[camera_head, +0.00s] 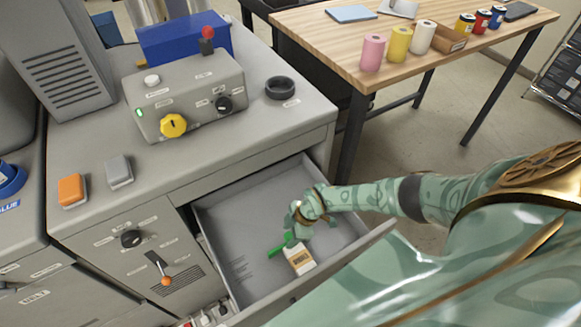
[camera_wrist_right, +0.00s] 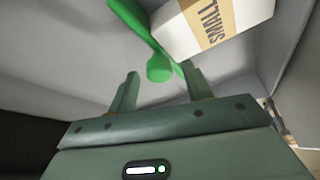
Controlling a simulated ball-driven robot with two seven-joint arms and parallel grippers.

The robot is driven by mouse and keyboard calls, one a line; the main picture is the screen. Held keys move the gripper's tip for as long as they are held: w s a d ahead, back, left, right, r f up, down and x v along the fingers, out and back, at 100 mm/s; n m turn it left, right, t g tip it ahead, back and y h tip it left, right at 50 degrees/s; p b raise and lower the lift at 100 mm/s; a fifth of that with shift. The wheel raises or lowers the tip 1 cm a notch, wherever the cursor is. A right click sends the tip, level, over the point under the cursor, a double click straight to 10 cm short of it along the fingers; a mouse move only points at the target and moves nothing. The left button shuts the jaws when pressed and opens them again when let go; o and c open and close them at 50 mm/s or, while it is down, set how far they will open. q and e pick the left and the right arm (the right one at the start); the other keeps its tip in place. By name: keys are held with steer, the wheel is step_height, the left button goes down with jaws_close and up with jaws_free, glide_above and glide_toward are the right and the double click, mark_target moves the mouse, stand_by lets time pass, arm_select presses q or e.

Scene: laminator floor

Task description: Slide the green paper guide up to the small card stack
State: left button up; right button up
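The green paper guide (camera_head: 278,250) lies in the open drawer, close to the small card stack (camera_head: 300,258). In the right wrist view, the guide (camera_wrist_right: 130,14) runs along the near edge of the white stack (camera_wrist_right: 185,30), which has a tan band reading "SMALL". I cannot tell whether they touch. A round green knob (camera_wrist_right: 159,69) on the guide shows between and just beyond my right fingertips. My right gripper (camera_wrist_right: 162,78) is open, its two fingers apart. In the head view the right gripper (camera_head: 296,226) reaches down into the drawer and hides part of the guide. My left gripper is out of view.
The drawer (camera_head: 222,213) has raised walls around the guide and stack, with bare floor to the left. Above it, the cabinet top holds a control box (camera_head: 190,92) and a black ring (camera_head: 280,88). A wooden table (camera_head: 330,42) with rolls stands behind.

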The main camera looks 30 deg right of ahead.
steer(key=p+v, duration=0.7)
steer(key=v, duration=0.9)
steer(key=shift+r, duration=0.2)
